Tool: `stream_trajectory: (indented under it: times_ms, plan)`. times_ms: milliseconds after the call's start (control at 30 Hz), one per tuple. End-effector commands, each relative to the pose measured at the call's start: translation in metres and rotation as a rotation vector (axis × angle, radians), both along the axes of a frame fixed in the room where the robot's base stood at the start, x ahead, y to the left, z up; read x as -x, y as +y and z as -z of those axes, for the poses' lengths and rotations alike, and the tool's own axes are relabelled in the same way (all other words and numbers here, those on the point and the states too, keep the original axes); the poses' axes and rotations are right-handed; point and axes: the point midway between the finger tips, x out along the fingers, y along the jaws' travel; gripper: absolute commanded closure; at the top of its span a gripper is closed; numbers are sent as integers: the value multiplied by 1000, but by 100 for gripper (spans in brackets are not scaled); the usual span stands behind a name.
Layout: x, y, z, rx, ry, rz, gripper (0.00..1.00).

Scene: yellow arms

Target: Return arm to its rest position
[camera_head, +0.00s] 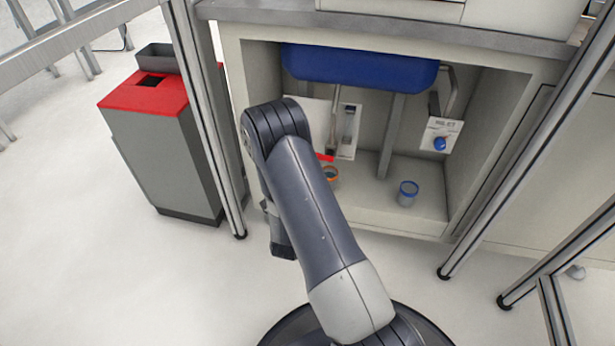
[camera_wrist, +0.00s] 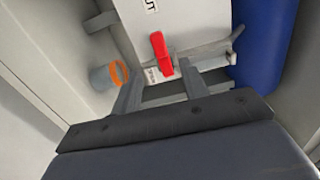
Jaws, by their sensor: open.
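My gripper (camera_wrist: 160,84) shows in the wrist view with its two grey fingers apart and nothing seen between them. A red handle (camera_wrist: 161,53) on a light panel lies just beyond the fingertips in that view; I cannot tell whether they touch it. In the head view my dark arm is bent in front of the open under-sink cabinet (camera_head: 232,75). The arm hides the gripper's fingers there. A bit of the red handle (camera_head: 325,157) shows just right of the arm.
An orange-rimmed cup (camera_head: 332,174) and a blue-rimmed cup (camera_head: 408,193) stand on the cabinet floor. A blue basin (camera_head: 360,68) hangs above. Metal posts (camera_head: 205,110) flank the opening; a grey, red-topped bin (camera_head: 160,140) stands left.

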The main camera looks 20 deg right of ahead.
Motion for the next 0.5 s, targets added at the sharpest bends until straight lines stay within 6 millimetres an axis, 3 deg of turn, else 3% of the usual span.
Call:
stream_trajectory:
  times_ms: [267, 500]
  plan:
    - [-4, -3, 1, -1, -1, 1, 58]
    - [-32, -23, 2, -2, -4, 4, 58]
